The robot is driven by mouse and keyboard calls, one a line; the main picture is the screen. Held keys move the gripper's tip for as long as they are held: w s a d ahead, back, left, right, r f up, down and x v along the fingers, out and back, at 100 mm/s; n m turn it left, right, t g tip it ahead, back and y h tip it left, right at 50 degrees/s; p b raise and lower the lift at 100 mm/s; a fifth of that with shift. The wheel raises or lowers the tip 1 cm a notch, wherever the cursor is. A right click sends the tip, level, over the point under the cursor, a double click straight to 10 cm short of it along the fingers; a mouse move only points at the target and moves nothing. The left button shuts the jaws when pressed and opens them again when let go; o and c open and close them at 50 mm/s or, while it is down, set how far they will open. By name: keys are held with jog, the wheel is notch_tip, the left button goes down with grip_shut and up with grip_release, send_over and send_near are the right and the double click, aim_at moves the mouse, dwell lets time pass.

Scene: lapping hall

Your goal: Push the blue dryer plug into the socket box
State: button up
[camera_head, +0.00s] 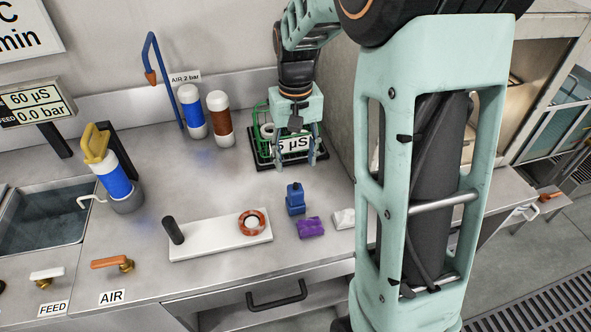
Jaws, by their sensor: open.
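A small blue object (295,199) with a box-like body and a narrower top stands upright on the steel bench; it is the likeliest blue dryer plug, but I cannot tell for sure. My gripper (297,162) points down above the bench, behind the blue object and apart from it. Its fingers are spread with nothing visible between them. Behind the fingers is a dark tray (262,163) with a green frame and a display panel reading "5 µS", partly covered by my gripper. I cannot make out a socket box with certainty.
A purple block (310,228) and a white block (344,218) lie near the blue object. A white board (205,240) with a black post and reddish ring lies left. Blue (192,110) and brown (220,117) cylinders stand behind. A sink (45,217) is far left.

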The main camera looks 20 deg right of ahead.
aim_at(295, 188)
jog(key=n, duration=0.6)
jog(key=f+n+b, duration=0.1)
jog(key=n, duration=0.2)
jog(key=shift+a+f, duration=0.1)
jog(key=n, duration=0.4)
jog(key=shift+f, duration=0.3)
jog(key=n, duration=0.4)
jog(key=shift+f+n+b, duration=0.35)
jog(key=shift+n+b, duration=0.05)
notch_tip(295, 188, down, 11)
jog(key=shift+r, duration=0.15)
jog(key=shift+c, duration=0.3)
grip_shut()
